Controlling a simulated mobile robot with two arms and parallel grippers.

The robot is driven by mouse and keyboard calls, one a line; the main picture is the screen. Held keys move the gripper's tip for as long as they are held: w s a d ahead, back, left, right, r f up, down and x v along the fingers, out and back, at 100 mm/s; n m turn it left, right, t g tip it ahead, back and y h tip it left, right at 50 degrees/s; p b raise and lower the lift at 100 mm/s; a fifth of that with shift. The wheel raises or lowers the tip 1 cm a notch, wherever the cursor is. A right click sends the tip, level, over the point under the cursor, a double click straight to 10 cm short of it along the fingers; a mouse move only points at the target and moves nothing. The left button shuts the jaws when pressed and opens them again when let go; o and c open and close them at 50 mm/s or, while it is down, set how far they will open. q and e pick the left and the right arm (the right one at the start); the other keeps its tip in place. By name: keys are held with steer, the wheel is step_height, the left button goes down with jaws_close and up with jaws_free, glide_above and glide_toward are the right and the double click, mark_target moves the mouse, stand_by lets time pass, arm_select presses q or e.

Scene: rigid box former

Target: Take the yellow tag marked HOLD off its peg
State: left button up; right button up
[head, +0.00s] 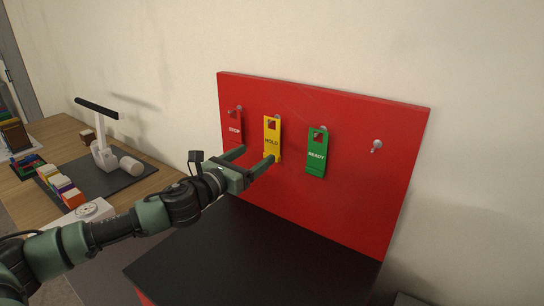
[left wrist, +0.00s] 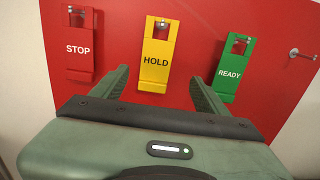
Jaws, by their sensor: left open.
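The yellow tag marked HOLD (head: 271,137) hangs on its peg on a red upright board, between a red STOP tag (head: 235,128) and a green READY tag (head: 317,152). My left gripper (head: 253,160) is open in front of the board, its fingers pointing at the lower part of the yellow tag. In the left wrist view the yellow tag (left wrist: 156,60) shows between and beyond the two open fingertips (left wrist: 160,78), and nothing is between the fingers near the palm. Whether a fingertip touches the tag cannot be told. My right gripper is not in view.
The red board (head: 350,200) stands on a black surface (head: 250,255). A bare peg (head: 376,146) is at its right. At left, a wooden table (head: 60,135) holds a white stand with a black bar (head: 103,150), a white cylinder and small colored boxes (head: 60,185).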

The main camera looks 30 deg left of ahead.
arm_select(q)
steer(key=w+p, duration=0.2)
steer(key=w, duration=0.1)
steer(key=w+p, duration=0.1)
steer(key=w, duration=0.3)
steer(key=shift+w+d+r+p, duration=0.1)
steer(key=shift+r+p, duration=0.1)
steer(key=shift+p, duration=0.2)
steer(key=shift+w+d+f, duration=0.1)
steer(key=shift+w+f, duration=0.1)
steer(key=shift+w, duration=0.2)
steer(key=shift+s, duration=0.15)
steer(key=c, duration=1.4)
steer(key=shift+r, duration=0.1)
steer(key=shift+r, duration=0.85)
steer(key=b, duration=1.4)
glide_toward(271, 136)
steer(key=s, duration=0.6)
steer(key=s+a, duration=0.1)
steer(key=s, duration=0.3)
steer(key=shift+s+a+f, duration=0.1)
steer(key=shift+f, duration=0.05)
